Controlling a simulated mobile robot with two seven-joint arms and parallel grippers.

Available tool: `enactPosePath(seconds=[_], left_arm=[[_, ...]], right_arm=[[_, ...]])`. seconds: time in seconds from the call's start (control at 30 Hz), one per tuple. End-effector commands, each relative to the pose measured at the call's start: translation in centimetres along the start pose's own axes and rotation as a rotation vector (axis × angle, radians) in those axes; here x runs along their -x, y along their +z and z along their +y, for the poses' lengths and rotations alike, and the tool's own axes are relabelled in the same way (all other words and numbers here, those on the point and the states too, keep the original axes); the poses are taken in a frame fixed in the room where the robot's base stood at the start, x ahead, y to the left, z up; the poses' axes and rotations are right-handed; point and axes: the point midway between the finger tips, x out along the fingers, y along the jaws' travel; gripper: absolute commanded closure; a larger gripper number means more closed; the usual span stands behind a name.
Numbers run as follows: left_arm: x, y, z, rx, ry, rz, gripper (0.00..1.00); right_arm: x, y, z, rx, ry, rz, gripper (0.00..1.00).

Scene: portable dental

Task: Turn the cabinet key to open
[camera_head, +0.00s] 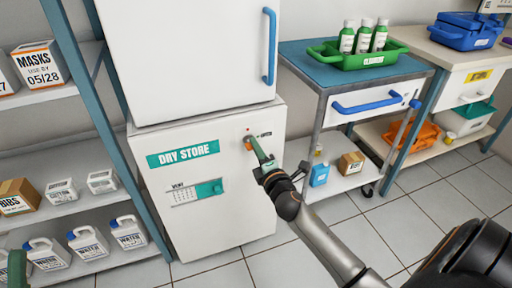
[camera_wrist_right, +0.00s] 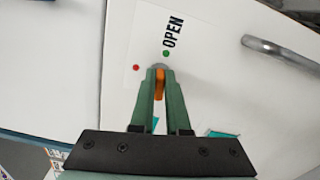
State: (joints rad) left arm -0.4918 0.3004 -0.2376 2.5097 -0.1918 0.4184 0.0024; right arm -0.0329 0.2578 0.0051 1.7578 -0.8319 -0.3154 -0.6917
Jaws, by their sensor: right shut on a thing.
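The white cabinet (camera_head: 225,225) carries a teal "DRY STORE" label. The orange cabinet key (camera_head: 248,145) sits in the lock at the upper right of its front. In the right wrist view the key (camera_wrist_right: 159,84) shows between the two green fingers of my right gripper (camera_wrist_right: 160,88), which is shut on it. A red dot lies left of the lock, and a green dot beside the word "OPEN" (camera_wrist_right: 173,33) lies above it. My right gripper also shows in the head view (camera_head: 255,150). A green fingertip of my left gripper (camera_head: 16,270) shows at the lower left edge; its opening is hidden.
A white upper unit with a blue handle (camera_head: 269,45) stands above the cabinet. Left are shelves with boxes and white jugs (camera_head: 84,243). Right is a cart (camera_head: 310,77) with a green tray (camera_head: 330,58) of bottles. Tiled floor (camera_head: 340,210) is open in front of the cart.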

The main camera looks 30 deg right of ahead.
Motion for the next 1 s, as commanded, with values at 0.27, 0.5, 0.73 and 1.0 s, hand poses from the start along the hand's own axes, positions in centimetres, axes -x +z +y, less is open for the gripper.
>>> enactPosePath(seconds=[0.27, 0.5, 0.73, 1.0], left_arm=[[-0.09, -0.09, -0.05, -0.002, 0.001, 0.001, 0.50], [-0.11, -0.13, -0.09, -0.005, 0.001, 0.002, 0.50], [-0.11, -0.14, -0.12, -0.006, 0.001, 0.003, 0.50], [-0.10, -0.14, -0.13, -0.007, 0.000, 0.003, 0.50]], right_arm=[[0.00, 0.00, -0.11, -0.146, 0.000, 0.000, 1.00], [-0.01, -0.01, -0.16, -0.201, 0.000, 0.000, 1.00], [-0.02, 0.00, -0.18, -0.211, 0.000, 0.000, 1.00], [-0.01, -0.01, -0.18, -0.210, 0.000, 0.000, 0.82]])
